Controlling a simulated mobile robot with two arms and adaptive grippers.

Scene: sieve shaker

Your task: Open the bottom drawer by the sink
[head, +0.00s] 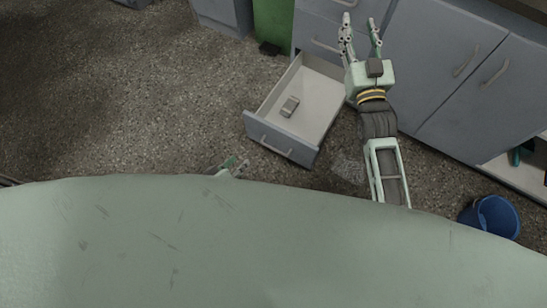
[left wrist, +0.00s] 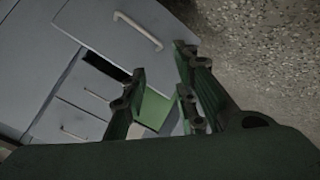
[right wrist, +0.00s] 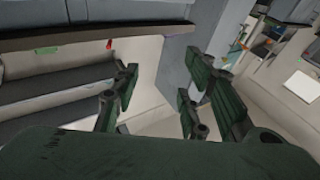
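The bottom drawer (head: 286,138) is pulled well out of the grey cabinet in the head view, its white inside exposed. Its front handle (head: 276,147) faces my body. A small grey object (head: 289,106) lies inside. My left gripper (head: 240,164) shows only its fingertips past my body, to the left of the drawer front and apart from it. In the left wrist view its fingers (left wrist: 158,85) are spread and empty, near a grey front with a bar handle (left wrist: 138,31). My right gripper (head: 360,32) reaches above the drawer's right side; the right wrist view shows its fingers (right wrist: 160,92) apart and empty.
Closed drawers (head: 327,43) sit above the open one. Closed cabinet doors (head: 440,60) stand to the right. A green bin (head: 272,24) stands left of the drawers. A blue bucket (head: 490,216) is at lower right. The speckled floor (head: 150,110) at left is clear.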

